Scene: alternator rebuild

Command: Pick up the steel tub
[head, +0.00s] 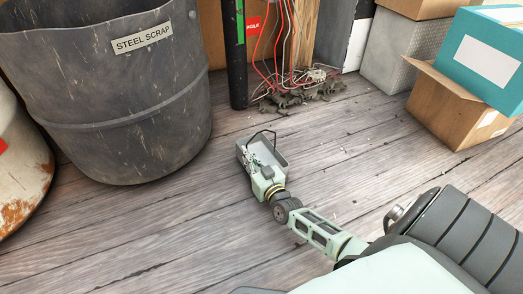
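A small grey open tub (279,155) with a thin dark bail handle stands on or just above the wooden floor near the middle of the head view. I take it as the steel tub. My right gripper (258,163) reaches to its near left side and overlaps it, hiding part of it. The fingers are small and blend with the tub, so I cannot tell whether they grip it. My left gripper is out of view.
A large dark bin (125,120) labelled STEEL SCRAP stands at the left, beside a rusty white drum (22,165). Red and white wires (280,50) hang over a dark heap (300,96) behind the tub. Boxes (458,105) stand at the right. Floor is clear at lower left.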

